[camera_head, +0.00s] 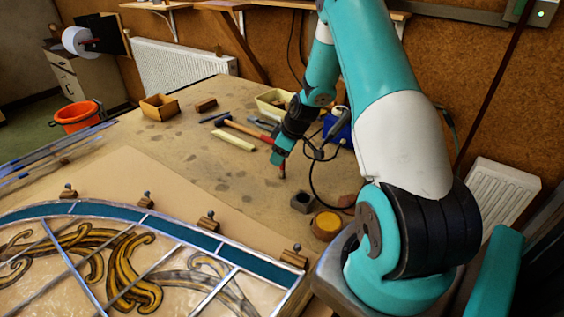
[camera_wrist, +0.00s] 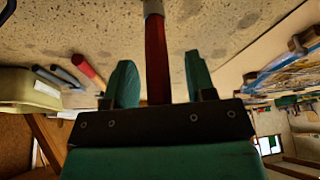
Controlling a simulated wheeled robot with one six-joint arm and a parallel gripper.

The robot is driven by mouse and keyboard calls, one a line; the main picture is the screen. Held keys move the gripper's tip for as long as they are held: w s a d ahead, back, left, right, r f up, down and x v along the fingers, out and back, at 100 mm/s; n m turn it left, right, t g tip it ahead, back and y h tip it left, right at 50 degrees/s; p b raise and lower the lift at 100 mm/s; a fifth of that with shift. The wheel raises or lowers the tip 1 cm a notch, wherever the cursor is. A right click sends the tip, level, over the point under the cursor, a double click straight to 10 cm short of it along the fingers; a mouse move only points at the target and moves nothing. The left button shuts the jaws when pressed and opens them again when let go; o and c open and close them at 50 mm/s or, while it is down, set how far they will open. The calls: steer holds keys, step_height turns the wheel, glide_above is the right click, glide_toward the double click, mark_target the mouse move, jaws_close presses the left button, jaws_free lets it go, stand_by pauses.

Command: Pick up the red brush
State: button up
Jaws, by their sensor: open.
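The red brush (camera_wrist: 156,38) shows in the wrist view as a red handle with a grey metal part at the top edge of the picture. Its handle lies between the two green fingers of my gripper (camera_wrist: 160,62), with a gap on either side. My gripper is open. In the head view my gripper (camera_head: 279,157) is low over the workbench, and a short piece of the red brush (camera_head: 282,171) shows just below it. The rest of the brush is hidden by my gripper.
A cream bin (camera_head: 270,104) stands behind. A dark small block (camera_head: 302,202) and a yellow round tin (camera_head: 326,225) are nearer. The leaded panel (camera_head: 120,265) fills the front left.

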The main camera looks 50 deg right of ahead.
jaws_close()
steer(key=shift+r, duration=0.15)
